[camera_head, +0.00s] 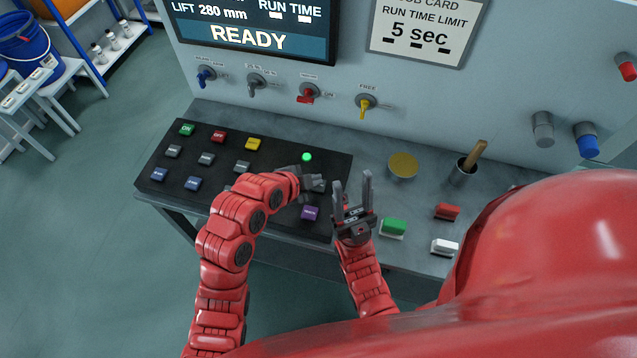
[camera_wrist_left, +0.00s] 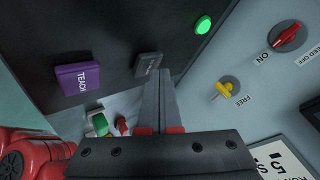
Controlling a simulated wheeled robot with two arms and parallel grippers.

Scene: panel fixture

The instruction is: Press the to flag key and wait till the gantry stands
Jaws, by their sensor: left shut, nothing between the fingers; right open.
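The black key panel (camera_head: 222,152) on the bench carries green, red, yellow, grey, blue and purple keys. My left gripper (camera_head: 318,184) is over its right part, fingers shut and empty. In the left wrist view its fingertips (camera_wrist_left: 165,72) are close beside a grey key (camera_wrist_left: 148,66); I cannot tell whether they touch it. That key's label is too small to read, so I cannot tell which is the to flag key. A purple TEACH key (camera_wrist_left: 78,78) is near it. A green lamp (camera_head: 306,157) is lit. My right gripper (camera_head: 353,188) is open and empty. The gantry is not identifiable.
The display (camera_head: 248,36) reads READY, LIFT 280 mm. The job card (camera_head: 425,32) gives a 5 sec run time limit. Wall switches include a red one (camera_head: 307,95) and a yellow FREE one (camera_head: 365,104).

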